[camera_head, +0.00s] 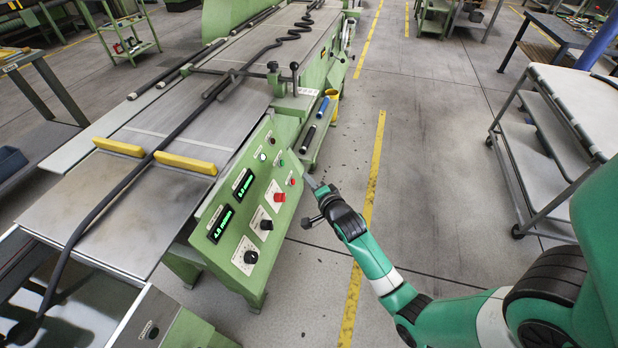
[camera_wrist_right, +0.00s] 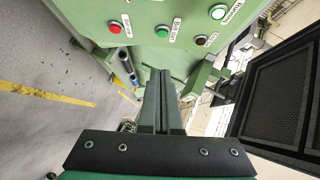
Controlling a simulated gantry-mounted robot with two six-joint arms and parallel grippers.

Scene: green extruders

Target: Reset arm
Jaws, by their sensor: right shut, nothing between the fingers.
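My right gripper (camera_head: 308,181) is in the middle of the head view, just right of the slanted green control panel (camera_head: 228,222). In the right wrist view its two fingers (camera_wrist_right: 160,75) lie together, shut and empty, pointing toward the green panel face (camera_wrist_right: 150,52). Red, green and white buttons show there above the fingertips. I cannot tell whether the fingertips touch the panel. My right arm (camera_head: 372,262) reaches in from the lower right of the head view. My left gripper does not show in either view.
The green extruder's long flat bed (camera_head: 128,213) fills the left side, with yellow bars (camera_head: 185,163) and a black cable across it. A grey shelf cart (camera_head: 545,155) stands at the right. The floor between, with a yellow line (camera_head: 374,165), is clear.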

